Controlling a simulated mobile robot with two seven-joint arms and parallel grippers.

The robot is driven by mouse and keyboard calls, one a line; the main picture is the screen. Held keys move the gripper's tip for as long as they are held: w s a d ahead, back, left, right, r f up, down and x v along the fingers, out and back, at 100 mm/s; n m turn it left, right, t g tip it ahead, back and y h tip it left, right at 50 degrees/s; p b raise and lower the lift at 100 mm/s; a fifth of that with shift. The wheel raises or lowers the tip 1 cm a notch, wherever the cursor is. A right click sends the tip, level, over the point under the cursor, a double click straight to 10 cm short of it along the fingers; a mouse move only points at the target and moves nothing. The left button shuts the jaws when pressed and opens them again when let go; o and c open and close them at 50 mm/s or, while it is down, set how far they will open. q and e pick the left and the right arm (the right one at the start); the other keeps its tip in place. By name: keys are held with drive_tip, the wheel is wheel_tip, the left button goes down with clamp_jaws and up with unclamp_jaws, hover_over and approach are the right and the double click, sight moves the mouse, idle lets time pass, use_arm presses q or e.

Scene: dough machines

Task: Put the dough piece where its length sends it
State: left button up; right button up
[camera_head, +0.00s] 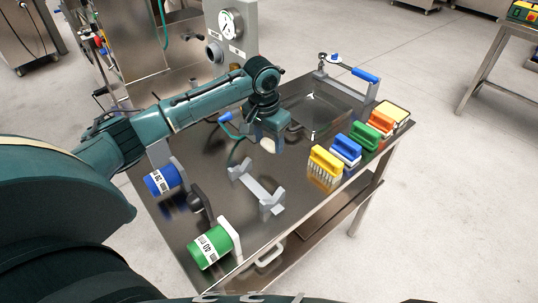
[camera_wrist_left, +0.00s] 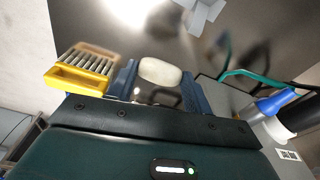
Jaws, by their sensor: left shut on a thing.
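My left gripper (camera_head: 268,140) is over the steel table, shut on a pale, rounded dough piece (camera_wrist_left: 160,71). In the left wrist view the dough piece sits between the two blue-grey fingers. In the head view only a small pale part of it (camera_head: 267,145) shows below the gripper. A grey cradle with two raised ends (camera_head: 257,189) stands on the table, nearer than the gripper. A blue cylinder marked 20 mm (camera_head: 163,180) and a green cylinder marked 40 mm (camera_head: 210,247) are at the left edge. My right gripper is not in view.
A row of yellow (camera_head: 326,161), blue (camera_head: 346,150), green (camera_head: 365,135) and orange (camera_head: 381,122) brushes lines the right side. A blue-handled device (camera_head: 365,76) stands at the back. A dial gauge (camera_head: 229,25) is on the machine behind. The table's front right (camera_head: 308,205) is clear.

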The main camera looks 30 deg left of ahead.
sight(269, 165)
use_arm(q)
drive_tip(key=shift+f, duration=3)
drive_tip(key=o, duration=1)
drive_tip(key=shift+f, duration=0.1)
drive_tip(key=shift+c, duration=0.2)
